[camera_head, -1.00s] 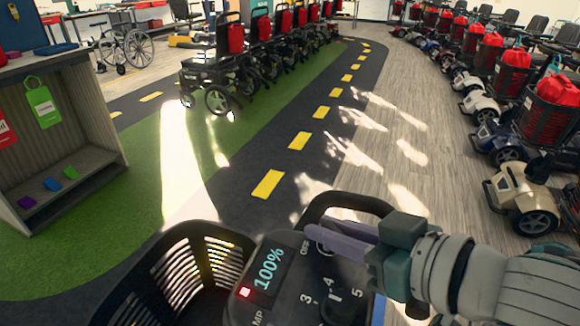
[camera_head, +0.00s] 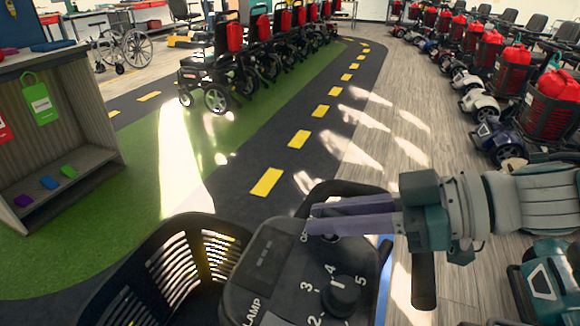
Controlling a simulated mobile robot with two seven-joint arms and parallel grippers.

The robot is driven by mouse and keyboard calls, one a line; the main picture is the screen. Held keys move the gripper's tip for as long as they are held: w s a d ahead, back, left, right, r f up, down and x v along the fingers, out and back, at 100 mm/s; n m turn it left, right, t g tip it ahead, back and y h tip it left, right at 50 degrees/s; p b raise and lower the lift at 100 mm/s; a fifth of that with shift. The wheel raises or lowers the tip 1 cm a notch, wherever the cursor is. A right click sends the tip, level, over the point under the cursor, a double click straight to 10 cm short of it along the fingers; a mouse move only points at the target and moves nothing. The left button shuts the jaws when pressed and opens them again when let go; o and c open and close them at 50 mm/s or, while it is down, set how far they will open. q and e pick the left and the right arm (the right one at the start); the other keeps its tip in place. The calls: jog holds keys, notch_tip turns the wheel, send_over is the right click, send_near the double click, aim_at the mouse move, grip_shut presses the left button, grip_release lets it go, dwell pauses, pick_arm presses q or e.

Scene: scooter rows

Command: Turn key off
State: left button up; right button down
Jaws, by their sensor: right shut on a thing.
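The scooter console (camera_head: 262,292) is at the bottom centre, with a dark, blank display (camera_head: 267,256) and a numbered speed dial (camera_head: 341,296). My right gripper (camera_head: 310,219) comes in from the right, its two long purple fingers close together over the console's top edge. It is shut on the key, which is mostly hidden by the fingers; a small metal bit (camera_head: 304,237) shows at the fingertips. The fingers also cover the key switch and its markings. My left gripper is not in view.
A black basket (camera_head: 170,268) stands left of the console. Rows of scooters (camera_head: 548,115) line the right side and wheelchairs (camera_head: 213,78) the back left. A shelf unit (camera_head: 60,130) stands at the left. The dark lane with yellow dashes (camera_head: 267,182) ahead is clear.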

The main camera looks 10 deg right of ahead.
jog(key=n+g+b, duration=0.1)
jog(key=n+g+y+b, duration=0.1)
jog(key=n+g+b, duration=0.2)
jog(key=shift+f, duration=0.25)
jog(key=shift+r+n+g+y+b, duration=0.1)
jog(key=shift+n+g+y+b, duration=0.2)
jog(key=shift+n+g+b, duration=0.5)
jog(key=shift+r, duration=0.1)
jog(key=shift+s, duration=0.1)
jog(key=c, duration=0.8)
grip_release()
